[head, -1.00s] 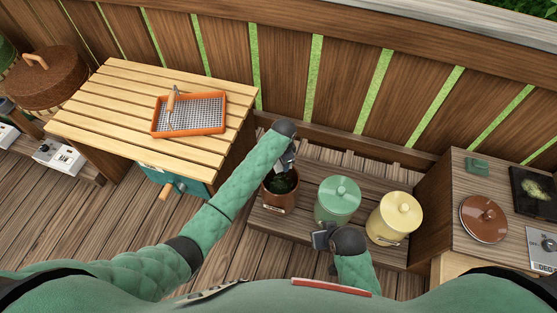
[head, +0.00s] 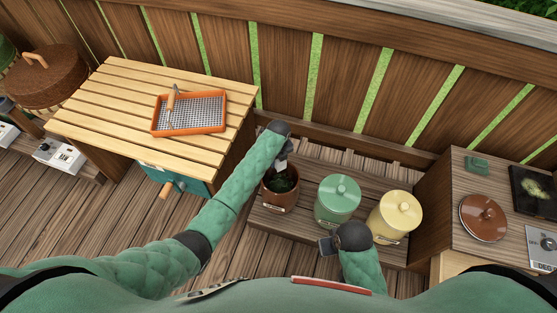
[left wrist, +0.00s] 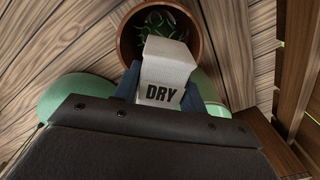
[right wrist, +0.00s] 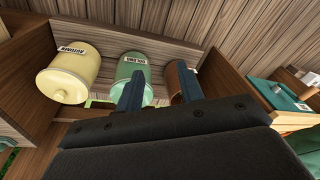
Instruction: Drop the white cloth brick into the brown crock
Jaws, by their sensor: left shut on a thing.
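The white cloth brick (left wrist: 165,75), marked DRY, is held between the fingers of my left gripper (left wrist: 160,88). In the head view the brick (head: 282,166) shows as a small pale patch below the left gripper (head: 284,150), over the open mouth of the brown crock (head: 281,201). In the left wrist view the crock (left wrist: 124,40) lies beyond the brick, with dark green stuff inside. I cannot tell whether the brick is below the rim. My right gripper (right wrist: 159,85) has its fingers apart with nothing between them; it also shows in the head view (head: 328,246), near the green crock.
A lidded green crock (head: 338,202) and a lidded yellow crock (head: 395,217) stand right of the brown crock on a low wooden shelf. A slatted table (head: 110,100) with an orange sieve tray (head: 155,117) is at left. A brown lid (head: 482,217) lies on the right-hand cabinet.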

